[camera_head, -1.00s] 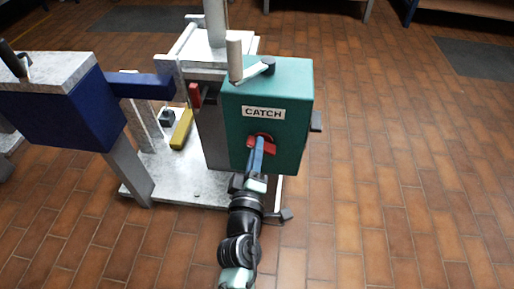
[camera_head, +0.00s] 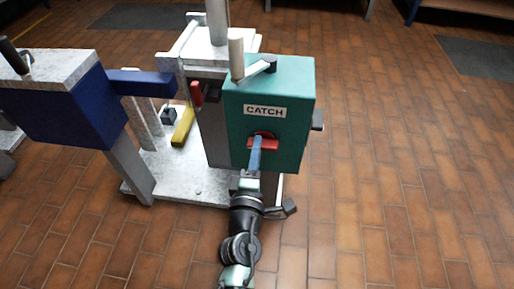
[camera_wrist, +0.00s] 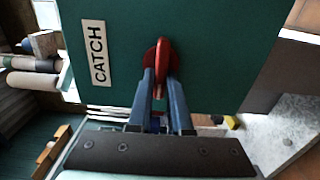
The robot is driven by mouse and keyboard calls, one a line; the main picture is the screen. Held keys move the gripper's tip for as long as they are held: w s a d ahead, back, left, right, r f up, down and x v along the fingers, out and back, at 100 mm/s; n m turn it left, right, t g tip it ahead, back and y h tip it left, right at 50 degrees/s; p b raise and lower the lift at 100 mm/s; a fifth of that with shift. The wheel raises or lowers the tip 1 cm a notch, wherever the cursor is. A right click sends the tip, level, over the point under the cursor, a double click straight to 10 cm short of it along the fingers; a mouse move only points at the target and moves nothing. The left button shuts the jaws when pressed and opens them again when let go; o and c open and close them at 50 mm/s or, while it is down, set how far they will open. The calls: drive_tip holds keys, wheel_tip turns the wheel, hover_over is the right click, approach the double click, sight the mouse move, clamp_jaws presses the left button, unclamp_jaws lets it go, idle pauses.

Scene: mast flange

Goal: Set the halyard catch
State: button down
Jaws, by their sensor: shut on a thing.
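The green box (camera_head: 290,90) carries a white label (camera_head: 265,111) reading CATCH. Below the label, a red handle (camera_head: 272,144) stands out from the box front, its bar about level in the head view. My gripper (camera_head: 256,152) reaches it from the front, with blue fingers shut on the handle. In the wrist view the red handle (camera_wrist: 161,53) lies between the two finger ends (camera_wrist: 160,85), and the label (camera_wrist: 96,53) reads sideways. The fingers hide part of the handle and its mount.
A crank with a pale grip (camera_head: 236,55) sits on top of the box. A blue box (camera_head: 65,105) with a blue arm stands at left. A yellow block (camera_head: 183,126) lies on the pale base (camera_head: 160,185). The tiled floor at right is clear.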

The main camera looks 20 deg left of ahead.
drive_tip(key=shift+f, duration=0.1)
drive_tip(key=c, duration=0.8)
unclamp_jaws()
drive_tip(key=shift+c, duration=0.2)
drive_tip(key=shift+s, duration=0.1)
drive_tip(key=b+v, duration=0.1)
drive_tip(key=v, duration=1.1)
drive_tip(key=shift+s, duration=0.4)
drive_tip(key=shift+d, duration=0.1)
